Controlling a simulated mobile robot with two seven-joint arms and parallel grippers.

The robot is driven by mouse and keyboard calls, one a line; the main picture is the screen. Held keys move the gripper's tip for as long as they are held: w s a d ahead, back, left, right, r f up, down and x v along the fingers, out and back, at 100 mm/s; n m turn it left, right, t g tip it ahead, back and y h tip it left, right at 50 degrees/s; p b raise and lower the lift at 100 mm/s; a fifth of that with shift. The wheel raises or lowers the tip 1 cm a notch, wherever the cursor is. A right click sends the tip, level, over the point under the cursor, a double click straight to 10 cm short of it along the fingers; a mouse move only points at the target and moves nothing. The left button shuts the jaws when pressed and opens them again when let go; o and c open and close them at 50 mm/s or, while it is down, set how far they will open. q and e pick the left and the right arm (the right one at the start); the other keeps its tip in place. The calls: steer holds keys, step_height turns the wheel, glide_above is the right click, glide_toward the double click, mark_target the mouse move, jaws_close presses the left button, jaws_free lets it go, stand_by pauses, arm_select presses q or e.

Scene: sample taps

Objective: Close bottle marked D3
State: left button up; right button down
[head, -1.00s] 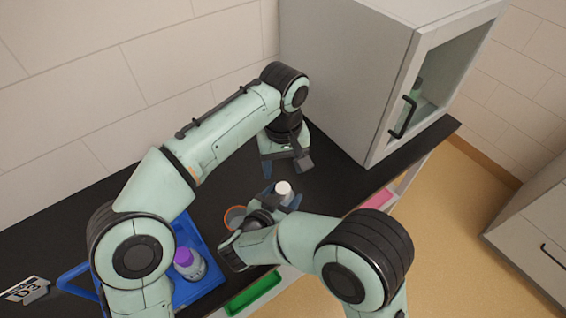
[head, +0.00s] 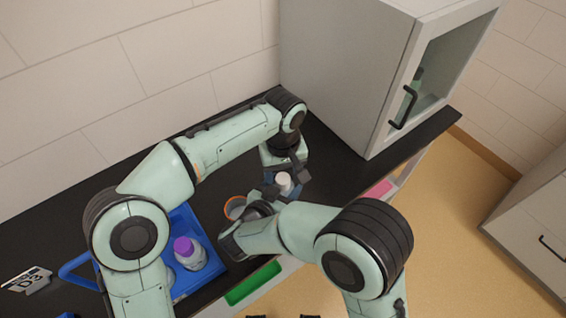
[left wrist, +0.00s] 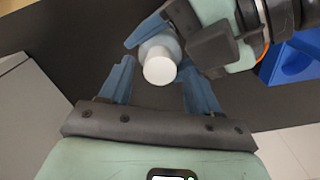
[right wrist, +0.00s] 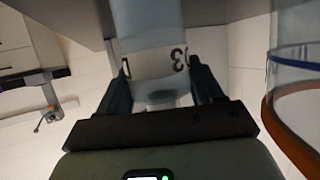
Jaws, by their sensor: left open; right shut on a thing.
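A bottle with a white cap (head: 284,181) is held over the black counter by my right gripper (head: 272,192). In the right wrist view the bottle (right wrist: 150,62) is between the shut jaws, its pale label partly hidden, with marks that look like part of D3. My left gripper (head: 282,177) is open above the bottle. In the left wrist view the white cap (left wrist: 159,70) shows between the open fingers of my left gripper (left wrist: 159,75), with gaps on both sides. How tightly the cap sits cannot be told.
An orange-rimmed container (head: 234,207) stands close left of my right gripper. A blue tray (head: 212,270) holds a purple-capped bottle (head: 188,252). A D3 card (head: 27,280) stands at the far left. A grey cabinet (head: 345,75) stands at the counter's right. A green tray (head: 252,284) is below the counter.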

arm_select(q)
steer(key=shift+f, duration=0.35)
steer(key=c, duration=1.1)
steer(key=m, duration=0.7)
steer(key=shift+m, duration=0.3)
steer(key=m, duration=0.8)
steer(key=shift+m, duration=0.4)
